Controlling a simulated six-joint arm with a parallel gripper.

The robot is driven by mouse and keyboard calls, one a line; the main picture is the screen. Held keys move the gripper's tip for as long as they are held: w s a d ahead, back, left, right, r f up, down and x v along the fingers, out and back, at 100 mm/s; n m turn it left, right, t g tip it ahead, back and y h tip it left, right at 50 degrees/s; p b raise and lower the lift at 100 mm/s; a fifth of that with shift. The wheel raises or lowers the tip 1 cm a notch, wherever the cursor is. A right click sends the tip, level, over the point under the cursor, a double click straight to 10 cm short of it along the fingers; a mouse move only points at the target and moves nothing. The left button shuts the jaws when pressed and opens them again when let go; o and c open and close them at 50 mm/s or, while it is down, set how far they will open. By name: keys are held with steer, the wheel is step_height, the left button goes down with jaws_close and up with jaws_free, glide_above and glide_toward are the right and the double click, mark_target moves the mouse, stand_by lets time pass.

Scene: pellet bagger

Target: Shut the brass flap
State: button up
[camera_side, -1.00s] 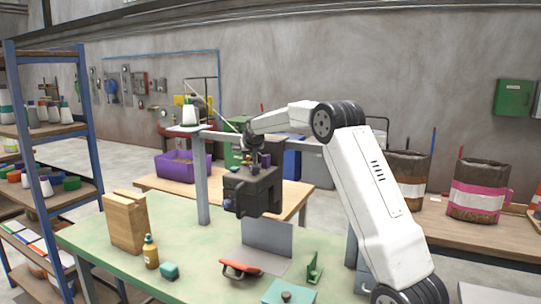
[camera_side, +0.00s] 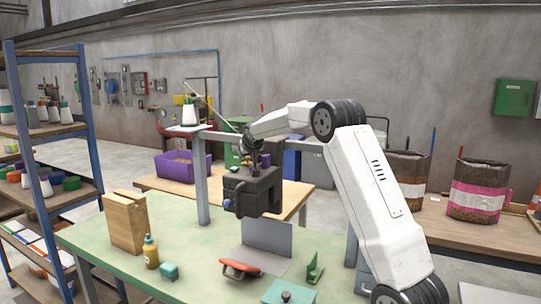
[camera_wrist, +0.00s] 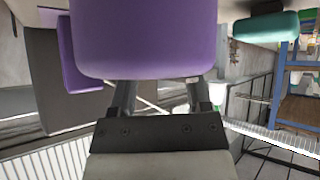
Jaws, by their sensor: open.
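I cannot make out the brass flap clearly in either view. In the side view a dark boxy machine (camera_side: 262,192) hangs above the green bench, with a small blue-violet handle-like part on its left face. My gripper (camera_side: 251,150) is at the top of this machine, tilted down; its fingers are too small there to tell touching from apart. In the wrist view the two dark fingers of my gripper (camera_wrist: 160,92) stand well apart. A large smooth purple part (camera_wrist: 146,38) fills the upper middle beyond them and hides their tips. I see nothing held.
The green bench (camera_side: 192,238) bears a wooden block (camera_side: 126,222), a yellow bottle (camera_side: 150,251), a red-handled tool (camera_side: 240,268) and an upright grey plate (camera_side: 268,236). A grey post (camera_side: 202,180) stands left of the machine. A purple bin (camera_side: 183,164) sits behind.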

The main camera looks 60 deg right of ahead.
steer(key=shift+a, duration=0.1)
steer(key=shift+v, duration=3.85)
steer(key=shift+r, duration=0.1)
steer(key=shift+d+r+y, duration=0.15)
steer(key=shift+d+y, duration=0.25)
steer(key=shift+d, duration=0.05)
steer(key=shift+r, duration=0.1)
steer(key=shift+w+d, duration=0.15)
steer(key=shift+x, duration=3.8)
